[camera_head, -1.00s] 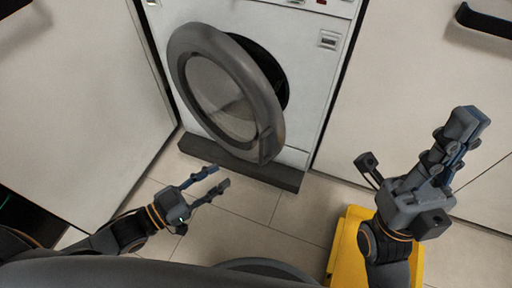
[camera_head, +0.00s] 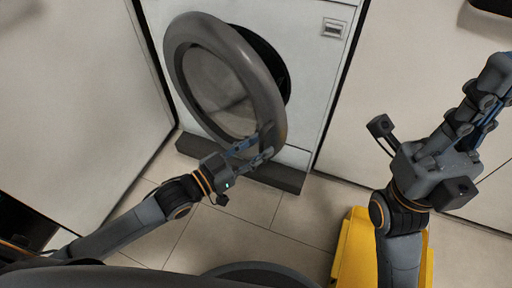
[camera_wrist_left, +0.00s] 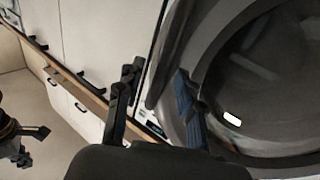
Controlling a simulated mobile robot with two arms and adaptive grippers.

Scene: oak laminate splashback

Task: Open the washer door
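The washer (camera_head: 310,50) is a white front-loader in the head view. Its round grey door (camera_head: 180,60) stands partly open, swung out to the left, with the dark drum opening (camera_head: 272,65) showing behind its right side. My left gripper (camera_head: 260,150) is at the lower right part of the door's rim. In the left wrist view its fingers (camera_wrist_left: 155,95) are apart, one over the door's inner side and one outside the rim (camera_wrist_left: 155,85); contact cannot be told. My right gripper (camera_head: 492,95) is raised at the right, away from the washer; its finger gap is hidden.
White cabinet panels flank the washer, left (camera_head: 75,100) and right (camera_head: 410,70). A dark plinth (camera_head: 285,176) runs under the washer. A yellow object (camera_head: 350,250) is on the floor below my right arm.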

